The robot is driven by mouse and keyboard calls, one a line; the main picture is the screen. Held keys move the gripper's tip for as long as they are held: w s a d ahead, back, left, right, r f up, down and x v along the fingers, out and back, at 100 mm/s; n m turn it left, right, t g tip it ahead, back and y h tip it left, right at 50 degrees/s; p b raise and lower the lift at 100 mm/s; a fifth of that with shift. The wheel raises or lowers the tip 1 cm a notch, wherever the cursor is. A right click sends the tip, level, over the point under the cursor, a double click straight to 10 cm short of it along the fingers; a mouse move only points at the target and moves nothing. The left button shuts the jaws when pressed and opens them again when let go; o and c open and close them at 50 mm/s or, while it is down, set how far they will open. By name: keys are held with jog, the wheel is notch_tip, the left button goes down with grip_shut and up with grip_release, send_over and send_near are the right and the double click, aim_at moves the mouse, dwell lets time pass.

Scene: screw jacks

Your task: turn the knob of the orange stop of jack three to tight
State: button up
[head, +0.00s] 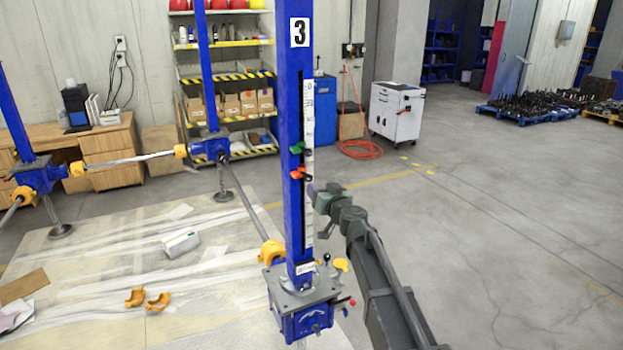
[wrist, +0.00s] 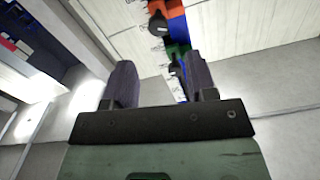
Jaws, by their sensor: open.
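The blue column of jack three (head: 292,110) stands upright in the head view, with a number 3 plate near its top. Its orange stop (head: 299,174) sits on the column just below a green stop (head: 298,148). A dark knob shows at the right of the orange stop. In the wrist view the orange stop (wrist: 179,29) is near the top edge, with its black knob (wrist: 157,22) at its left. The green stop (wrist: 179,50) shows below it there. My gripper (wrist: 162,65) is open and empty. In the head view it is right of the column, slightly below the orange stop, apart from it.
A white scale strip (head: 308,120) runs along the column. The jack's blue gearbox (head: 302,322) is below, with small levers and a yellow cap. Other blue jacks stand at left. A white cabinet (head: 397,110) stands behind.

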aim_at(310, 178)
jog(key=x, duration=0.8)
jog(key=shift+w, duration=0.3)
jog(key=shift+c, duration=0.5)
jog(key=c, duration=0.8)
jog(key=shift+c, duration=0.2)
